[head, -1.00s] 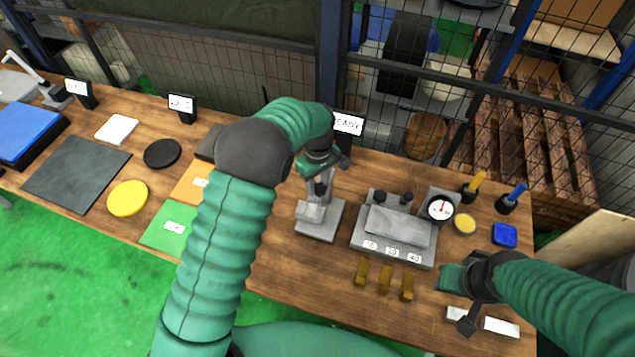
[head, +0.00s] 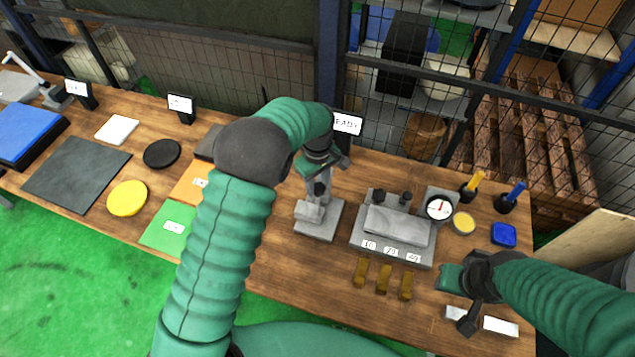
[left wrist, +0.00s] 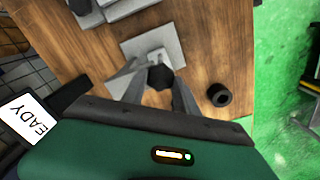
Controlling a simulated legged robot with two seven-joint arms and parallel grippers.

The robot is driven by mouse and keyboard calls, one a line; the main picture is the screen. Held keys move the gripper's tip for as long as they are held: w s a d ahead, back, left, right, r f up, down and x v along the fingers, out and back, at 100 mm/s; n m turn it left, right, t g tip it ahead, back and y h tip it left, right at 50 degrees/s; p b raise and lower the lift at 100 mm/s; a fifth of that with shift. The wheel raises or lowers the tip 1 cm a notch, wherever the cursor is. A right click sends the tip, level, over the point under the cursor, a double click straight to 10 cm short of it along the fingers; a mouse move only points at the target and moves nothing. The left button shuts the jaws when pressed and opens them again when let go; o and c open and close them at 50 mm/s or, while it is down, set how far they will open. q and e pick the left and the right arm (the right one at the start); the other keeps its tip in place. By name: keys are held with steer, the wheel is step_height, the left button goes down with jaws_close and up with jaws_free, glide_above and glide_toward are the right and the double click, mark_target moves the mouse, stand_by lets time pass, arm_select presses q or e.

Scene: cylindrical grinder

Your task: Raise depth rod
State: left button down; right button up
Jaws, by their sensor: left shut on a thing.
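A grey stand with a square base (head: 318,220) stands on the wooden table, and it also shows in the left wrist view (left wrist: 140,47). My left gripper (head: 320,188) points down over this stand. In the left wrist view its two fingers (left wrist: 158,80) are shut on a dark round knob (left wrist: 160,76), which seems to be the top of the depth rod. The rod below the knob is mostly hidden by the knob and fingers. My right gripper (head: 468,295) hangs over the table's right part, and its finger gap is not clear.
A grey block fixture (head: 397,228) with a dial gauge (head: 439,207) stands right of the stand. Several brass pieces (head: 383,279) lie before it. A sign reading READY (head: 347,124) stands behind. A small dark cylinder (left wrist: 219,95) stands near the stand. Wire fencing backs the table.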

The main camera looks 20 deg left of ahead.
arm_select(q)
steer(key=shift+s+d, duration=0.15)
steer(key=shift+d, duration=0.05)
step_height(320, 180, up, 6)
steer(key=p, duration=0.4)
steer(key=shift+w+f, duration=0.1)
steer(key=shift+w, duration=0.15)
steer(key=c, duration=1.3)
jaws_free()
steer(key=shift+o, duration=1.3)
steer(key=shift+s, duration=0.1)
steer(key=shift+o, duration=0.5)
steer(key=shift+s+d, duration=0.15)
